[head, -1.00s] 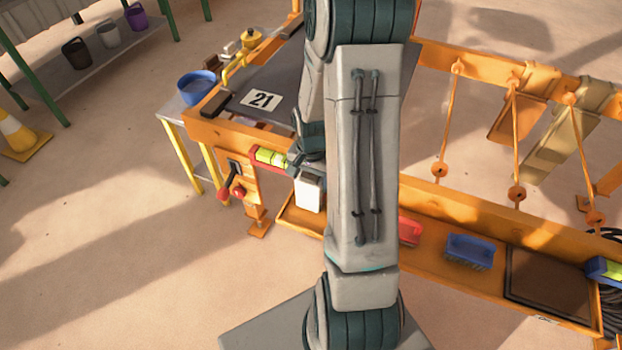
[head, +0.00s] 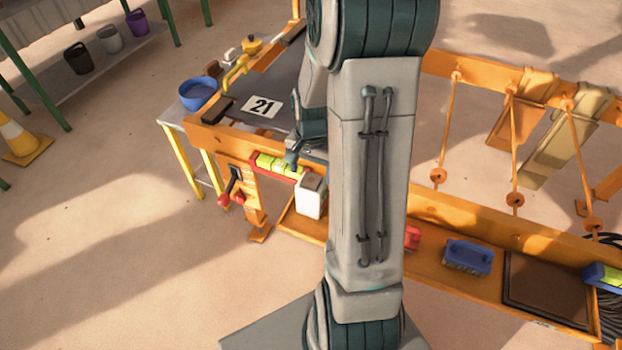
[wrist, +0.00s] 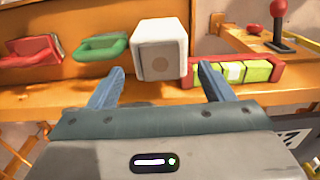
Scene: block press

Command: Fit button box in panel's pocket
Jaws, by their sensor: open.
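A white box (head: 311,198) with rounded edges, which I take for the button box, stands at the left end of the orange trough. In the wrist view the white box (wrist: 160,40) shows a faint round mark. My gripper (wrist: 160,68) is open and empty, its blue fingers apart on this side of the box. In the head view my arm partly hides the gripper. A red-knobbed lever (wrist: 279,25) shows at upper right in the wrist view. I cannot make out the pocket clearly.
A red holder with yellow-green blocks (head: 272,166) lies beside the box, also in the wrist view (wrist: 250,71). Green (wrist: 101,47) and red (wrist: 30,50) handled tools sit left of the box there. A blue brush (head: 468,257) lies farther along the trough.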

